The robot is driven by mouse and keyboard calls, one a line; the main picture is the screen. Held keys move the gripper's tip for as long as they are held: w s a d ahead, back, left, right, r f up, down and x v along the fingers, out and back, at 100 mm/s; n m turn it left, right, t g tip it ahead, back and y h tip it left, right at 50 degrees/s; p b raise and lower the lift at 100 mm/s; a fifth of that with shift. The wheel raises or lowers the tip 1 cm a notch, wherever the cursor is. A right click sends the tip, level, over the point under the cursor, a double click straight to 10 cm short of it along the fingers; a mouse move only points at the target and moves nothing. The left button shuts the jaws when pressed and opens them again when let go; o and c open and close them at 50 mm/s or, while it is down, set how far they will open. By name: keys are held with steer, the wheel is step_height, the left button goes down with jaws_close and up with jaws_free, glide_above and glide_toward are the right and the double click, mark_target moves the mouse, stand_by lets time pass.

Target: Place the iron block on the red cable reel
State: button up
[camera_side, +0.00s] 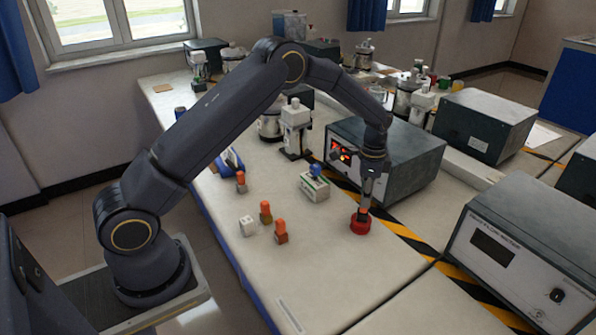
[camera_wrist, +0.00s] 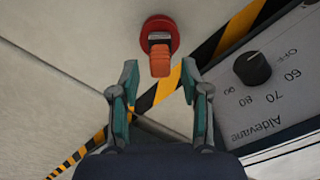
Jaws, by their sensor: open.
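The red cable reel (camera_side: 360,228) lies on the light bench near the striped tape. It also shows at the top of the wrist view (camera_wrist: 174,41). A small block with a grey body (camera_wrist: 158,37) and an orange top (camera_wrist: 160,62) stands on the reel; it may be the iron block, though its material is not clear. My gripper (camera_side: 366,202) is above the reel, pointing down. In the wrist view its fingers (camera_wrist: 160,82) are spread apart, with the block beyond the tips and nothing gripped. In the side view the gripper partly hides the block.
Several orange-topped blocks (camera_side: 281,232) and a white block (camera_side: 248,226) stand to the left. A dark instrument box (camera_side: 412,158) is behind the gripper; a larger flow meter (camera_side: 525,262) is at right. The front bench is clear.

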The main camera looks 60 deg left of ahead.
step_height(320, 180, up, 8)
steer(key=s+d+r+n+t, duration=0.1)
steer(key=s+r+n+t, duration=0.25)
steer(key=s+r, duration=1.15)
steer(key=s+n+t, duration=0.2)
steer(key=s+n, duration=0.3)
steer(key=s, duration=1.2)
steer(key=shift+s+d+r, duration=0.25)
steer(key=shift+r, duration=0.2)
